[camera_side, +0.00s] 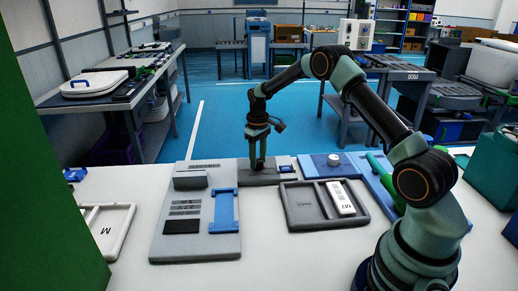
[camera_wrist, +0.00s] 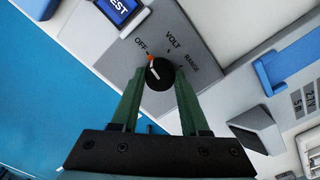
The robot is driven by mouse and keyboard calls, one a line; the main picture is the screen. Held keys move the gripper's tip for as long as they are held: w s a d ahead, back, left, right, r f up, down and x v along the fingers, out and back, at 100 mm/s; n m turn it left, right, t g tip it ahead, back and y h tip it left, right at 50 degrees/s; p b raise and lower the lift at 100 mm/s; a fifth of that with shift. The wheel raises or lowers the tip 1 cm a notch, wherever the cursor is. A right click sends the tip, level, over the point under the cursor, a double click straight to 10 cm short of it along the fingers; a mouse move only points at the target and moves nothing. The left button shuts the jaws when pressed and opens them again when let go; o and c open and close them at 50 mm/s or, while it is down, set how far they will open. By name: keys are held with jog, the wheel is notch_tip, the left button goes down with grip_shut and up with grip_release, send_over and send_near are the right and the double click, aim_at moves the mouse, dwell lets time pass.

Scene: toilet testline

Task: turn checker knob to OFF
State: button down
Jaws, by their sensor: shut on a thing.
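The checker knob (camera_wrist: 160,74) is a black round knob on a grey panel (camera_wrist: 205,32), with the labels OFF, VOLT and RANGE around it. An orange mark and a white line show on its upper left side, toward OFF; the exact pointer angle is hard to tell. My gripper (camera_wrist: 160,82) is shut on the knob, with one green finger on each side.
A grey board with a blue bracket (camera_side: 223,210) lies left of the checker. A dark tray (camera_side: 300,214) with a white M7 part (camera_side: 340,198) lies in front of it. A blue plate with a white knob (camera_side: 333,160) is at right. A green panel (camera_side: 40,170) blocks the left edge.

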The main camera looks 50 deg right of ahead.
aim_at(258, 161)
jog(key=shift+r, duration=0.1)
dwell(0.3)
jog(key=shift+c, duration=2)
grip_release()
notch_tip(258, 161, up, 12)
